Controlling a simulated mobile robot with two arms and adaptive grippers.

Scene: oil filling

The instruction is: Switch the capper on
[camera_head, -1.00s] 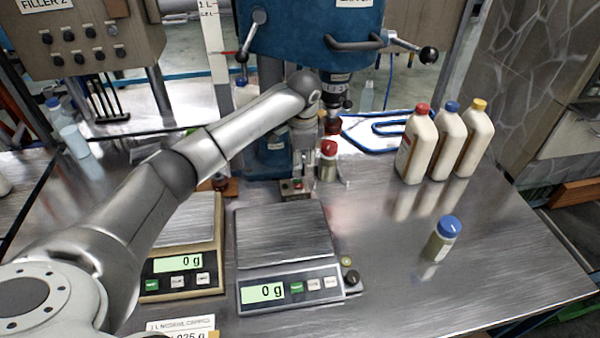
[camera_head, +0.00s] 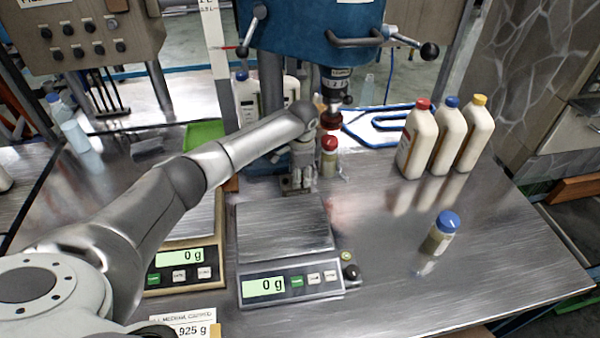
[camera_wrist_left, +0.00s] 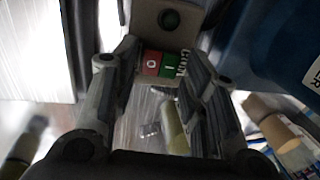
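The capper (camera_head: 305,35) is the blue machine with lever handles at the top middle of the head view. In the left wrist view its blue body (camera_wrist_left: 265,50) is at the right. A switch box with a red O button (camera_wrist_left: 153,62) and a green I button (camera_wrist_left: 171,66) shows between the fingertips. My left gripper (camera_head: 299,180) points down by the capper's base, and its fingers stand apart with nothing between them in the wrist view (camera_wrist_left: 162,68). I cannot tell whether a finger touches a button. The head view does not show the buttons clearly. My right gripper is not in view.
A red-capped small bottle (camera_head: 328,158) stands just right of my left gripper. Two scales (camera_head: 285,225) (camera_head: 180,262) lie in front. A blue-capped small bottle (camera_head: 441,233) and three large white bottles (camera_head: 418,142) stand to the right. The front right of the table is clear.

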